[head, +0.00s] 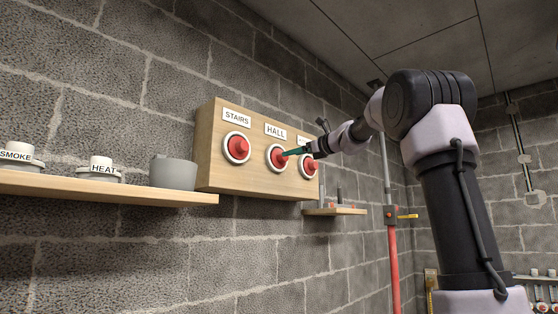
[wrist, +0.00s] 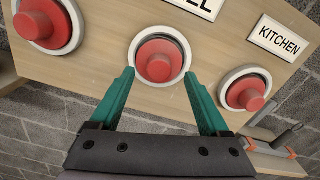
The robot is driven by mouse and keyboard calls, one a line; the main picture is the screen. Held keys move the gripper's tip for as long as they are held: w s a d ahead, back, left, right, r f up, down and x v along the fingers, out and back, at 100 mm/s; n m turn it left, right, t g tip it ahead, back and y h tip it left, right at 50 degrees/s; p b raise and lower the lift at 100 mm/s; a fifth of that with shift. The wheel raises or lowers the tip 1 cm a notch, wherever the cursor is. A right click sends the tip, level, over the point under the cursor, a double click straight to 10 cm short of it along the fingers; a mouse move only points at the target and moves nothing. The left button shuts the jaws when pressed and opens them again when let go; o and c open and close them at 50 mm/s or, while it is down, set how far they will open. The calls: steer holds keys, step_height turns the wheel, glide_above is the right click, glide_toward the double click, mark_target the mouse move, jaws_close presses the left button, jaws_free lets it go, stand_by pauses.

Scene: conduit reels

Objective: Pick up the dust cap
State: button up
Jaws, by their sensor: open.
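Three round red caps sit in white rings on a wooden board. The middle one, the red cap under the HALL label (head: 278,158), is in front of my gripper (head: 297,152). In the wrist view this middle cap (wrist: 158,62) shows just beyond and between the two green fingertips of my gripper (wrist: 158,76). The fingers are apart, with nothing held between them. The STAIRS cap (head: 239,148) is to the left and the KITCHEN cap (wrist: 247,94) to the right. I cannot tell whether the fingertips touch the middle cap or its ring.
The wooden board (head: 212,165) is on a block wall. A shelf (head: 120,192) at left bears the SMOKE (head: 18,160) and HEAT (head: 101,172) units and a grey pot (head: 173,174). A small shelf (head: 335,211) with upright items is below the board. A red pipe (head: 393,265) runs down the wall.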

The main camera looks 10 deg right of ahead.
steer(key=x, duration=0.4)
steer(key=shift+f, duration=0.15)
jaws_close()
steer(key=s+d+r, duration=0.4)
steer(key=s+d, duration=0.2)
steer(key=s, duration=0.2)
steer(key=s+d+r, duration=0.4)
steer(key=s+d, duration=0.2)
steer(key=s, duration=0.3)
steer(key=shift+d, duration=0.25)
stand_by(0.8)
stand_by(0.5)
